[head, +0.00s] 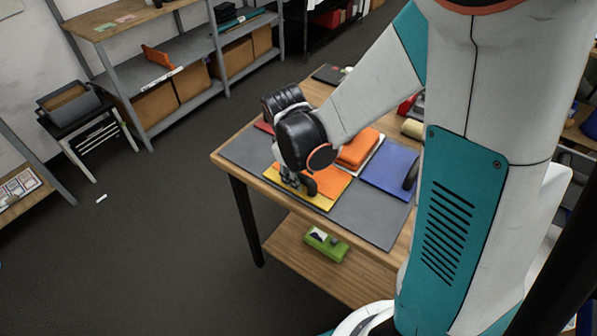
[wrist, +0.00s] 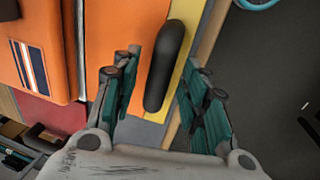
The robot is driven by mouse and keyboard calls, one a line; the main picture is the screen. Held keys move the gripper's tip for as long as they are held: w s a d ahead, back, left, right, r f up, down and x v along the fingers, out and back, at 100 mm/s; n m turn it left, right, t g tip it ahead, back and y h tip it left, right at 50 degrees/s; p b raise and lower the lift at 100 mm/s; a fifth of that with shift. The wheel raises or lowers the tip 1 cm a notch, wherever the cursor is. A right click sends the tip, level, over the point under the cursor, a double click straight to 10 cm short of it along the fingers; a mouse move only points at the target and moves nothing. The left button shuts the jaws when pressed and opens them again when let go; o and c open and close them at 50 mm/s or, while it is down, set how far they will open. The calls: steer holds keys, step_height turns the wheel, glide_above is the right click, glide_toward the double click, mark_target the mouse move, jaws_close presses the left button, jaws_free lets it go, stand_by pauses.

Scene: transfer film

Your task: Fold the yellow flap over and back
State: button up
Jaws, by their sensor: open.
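The yellow flap (head: 320,204) lies flat on the grey mat, with an orange panel (head: 333,180) on top of it. In the wrist view its yellow edge (wrist: 190,62) shows as a strip beside the orange panel (wrist: 140,40). A black rounded handle (wrist: 167,66) stands on the orange near that strip, and it shows in the head view (head: 309,187) beside the fingers. My gripper (head: 290,184) is open just above the flap's left part. In the wrist view its fingers (wrist: 162,62) lie either side of the handle with gaps visible. Contact cannot be told.
A thicker orange piece (head: 360,147) lies behind the flap. A blue panel (head: 388,170) with a black handle (head: 411,175) lies to the right. The grey mat (head: 367,219) is bare in front. A green object (head: 326,243) sits on the lower shelf.

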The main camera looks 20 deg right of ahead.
jaws_close()
steer(key=shift+r, duration=0.1)
